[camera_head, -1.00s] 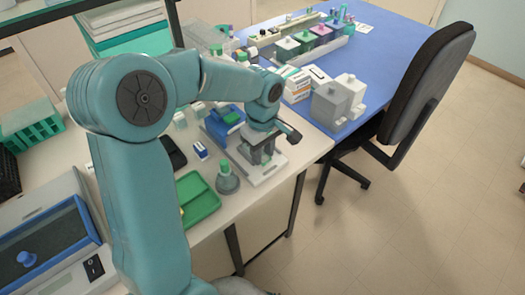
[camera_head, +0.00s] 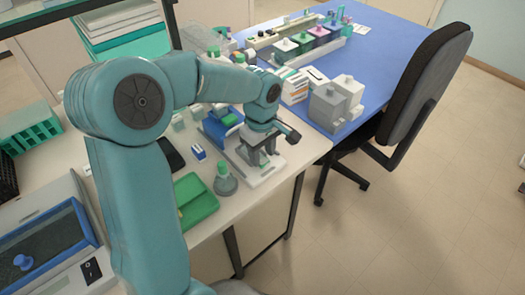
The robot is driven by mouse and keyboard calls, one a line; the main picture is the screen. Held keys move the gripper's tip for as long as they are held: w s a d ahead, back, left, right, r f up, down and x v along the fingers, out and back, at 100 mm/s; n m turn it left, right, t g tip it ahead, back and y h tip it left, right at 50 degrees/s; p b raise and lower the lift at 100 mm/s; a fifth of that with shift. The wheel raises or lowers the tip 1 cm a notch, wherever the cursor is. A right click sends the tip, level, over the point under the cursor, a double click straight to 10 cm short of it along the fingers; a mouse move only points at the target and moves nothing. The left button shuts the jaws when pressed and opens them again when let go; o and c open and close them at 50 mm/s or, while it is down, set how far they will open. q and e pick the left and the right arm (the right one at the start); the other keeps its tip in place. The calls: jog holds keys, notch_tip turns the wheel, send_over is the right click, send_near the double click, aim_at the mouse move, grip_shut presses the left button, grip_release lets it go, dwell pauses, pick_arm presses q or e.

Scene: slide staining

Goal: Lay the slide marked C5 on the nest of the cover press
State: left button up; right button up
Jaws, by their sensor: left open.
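My left gripper (camera_head: 262,156) hangs low over a small device with a white base plate (camera_head: 268,178), with its jaws apart. The device looks like the cover press. The gripper and wrist hide much of the plate, so I cannot make out the nest. I cannot pick out the slide marked C5, and no slide label is readable at this size. I cannot tell whether a slide lies under the jaws. My right gripper is not in view.
A grey bottle with a green cap (camera_head: 225,180) and a green tray (camera_head: 196,199) stand left of the plate. Grey blocks (camera_head: 331,105) and staining jars (camera_head: 302,42) stand on the blue table (camera_head: 382,52). A chair (camera_head: 425,85) stands at the right.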

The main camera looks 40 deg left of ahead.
pick_arm(q)
jog(key=shift+s+d+f+g, duration=0.15)
jog(key=shift+s+f+g, duration=0.15)
jog(key=shift+s+f, duration=0.15)
jog(key=shift+w+r, duration=0.1)
jog(key=shift+r, duration=0.2)
notch_tip(320, 180, up, 17)
jog(key=p, duration=0.1)
jog(key=shift+w+f, duration=0.15)
jog(key=shift+f, duration=0.05)
dwell(0.3)
